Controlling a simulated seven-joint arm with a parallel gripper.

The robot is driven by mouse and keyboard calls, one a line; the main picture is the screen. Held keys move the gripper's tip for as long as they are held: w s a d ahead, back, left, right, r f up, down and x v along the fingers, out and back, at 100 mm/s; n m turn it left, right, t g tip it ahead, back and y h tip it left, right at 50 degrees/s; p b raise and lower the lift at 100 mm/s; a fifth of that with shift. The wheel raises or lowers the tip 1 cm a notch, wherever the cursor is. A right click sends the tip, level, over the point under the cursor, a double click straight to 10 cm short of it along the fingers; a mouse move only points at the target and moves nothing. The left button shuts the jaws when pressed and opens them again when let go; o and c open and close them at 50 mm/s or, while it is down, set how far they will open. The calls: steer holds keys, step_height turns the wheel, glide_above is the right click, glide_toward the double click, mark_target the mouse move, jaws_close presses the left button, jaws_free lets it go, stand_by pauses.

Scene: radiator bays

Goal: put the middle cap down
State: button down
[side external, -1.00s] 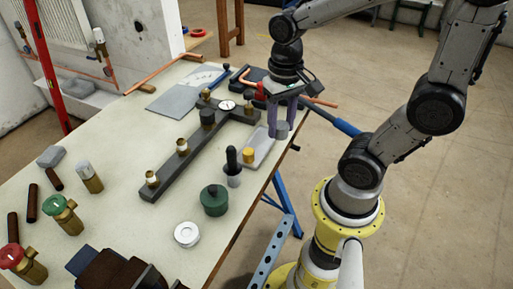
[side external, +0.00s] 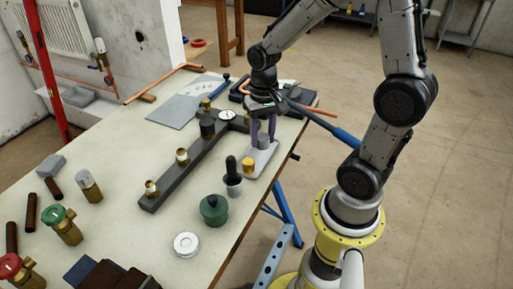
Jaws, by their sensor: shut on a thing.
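My gripper (side external: 263,130) points down at the right edge of the bench, its two purple fingers shut on a grey cap (side external: 264,143). The cap is over the far part of a pale grey tray (side external: 261,162); I cannot tell whether it touches the tray. A yellow cap (side external: 248,164) sits at the tray's near end, apart from my gripper. To the left, a dark manifold bar (side external: 168,184) has bare brass outlets at its near end (side external: 151,188) and middle (side external: 182,156). A dark cap (side external: 207,127) stands at its far part, near a white-faced gauge (side external: 226,115).
A dark plunger-like tool (side external: 232,172), a green round pot (side external: 214,210) and a white ring (side external: 186,244) stand near the tray. A blue-handled tool (side external: 335,132) sticks out past the bench edge. Valves with green (side external: 59,217) and red (side external: 10,265) heads stand at left.

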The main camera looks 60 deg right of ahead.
mark_target(256, 158)
steer(key=shift+w+d+f, duration=0.25)
steer(key=shift+w+f, duration=0.6)
steer(key=shift+f, duration=0.25)
steer(key=shift+w+f, duration=0.2)
steer(key=shift+f, duration=1.55)
steer(key=shift+f, duration=0.2)
steer(key=c, duration=0.7)
jaws_free()
steer(key=shift+r, duration=0.15)
